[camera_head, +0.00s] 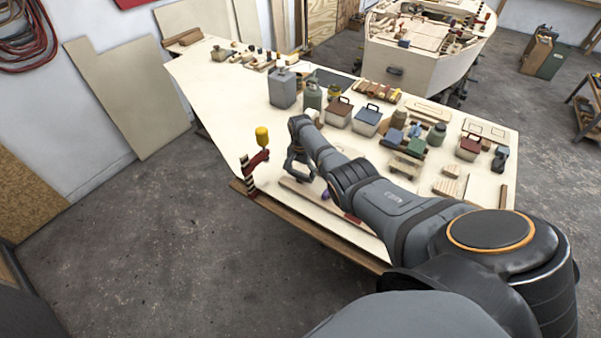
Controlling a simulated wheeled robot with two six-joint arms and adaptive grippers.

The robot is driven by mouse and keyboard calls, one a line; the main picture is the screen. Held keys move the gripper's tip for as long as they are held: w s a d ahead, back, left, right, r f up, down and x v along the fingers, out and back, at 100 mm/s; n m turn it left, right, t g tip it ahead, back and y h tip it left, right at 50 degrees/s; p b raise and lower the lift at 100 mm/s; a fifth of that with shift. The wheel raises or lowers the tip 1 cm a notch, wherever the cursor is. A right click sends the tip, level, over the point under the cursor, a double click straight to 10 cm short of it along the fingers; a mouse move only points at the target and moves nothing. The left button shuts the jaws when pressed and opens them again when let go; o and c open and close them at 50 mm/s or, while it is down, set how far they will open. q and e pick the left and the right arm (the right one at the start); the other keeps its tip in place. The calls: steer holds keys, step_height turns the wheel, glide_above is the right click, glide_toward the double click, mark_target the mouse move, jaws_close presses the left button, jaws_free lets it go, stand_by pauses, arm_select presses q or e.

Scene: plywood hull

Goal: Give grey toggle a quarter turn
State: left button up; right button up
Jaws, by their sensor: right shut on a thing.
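My right arm reaches in from the lower right across the workbench (215,85). My right gripper (298,176) points down at the bench's near edge, between a red clamp and a small purple thing. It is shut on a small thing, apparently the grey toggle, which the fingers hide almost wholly. I cannot tell which way the toggle is turned. My left gripper is not in view.
Grey canisters (283,90) and lidded boxes (338,113) stand behind.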

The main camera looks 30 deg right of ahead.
mark_target(301, 173)
steer(key=shift+r+m, duration=0.1)
steer(key=shift+m, duration=0.2)
steer(key=o, duration=1.1)
steer(key=shift+o, duration=0.2)
step_height(301, 173, up, 12)
stand_by(0.4)
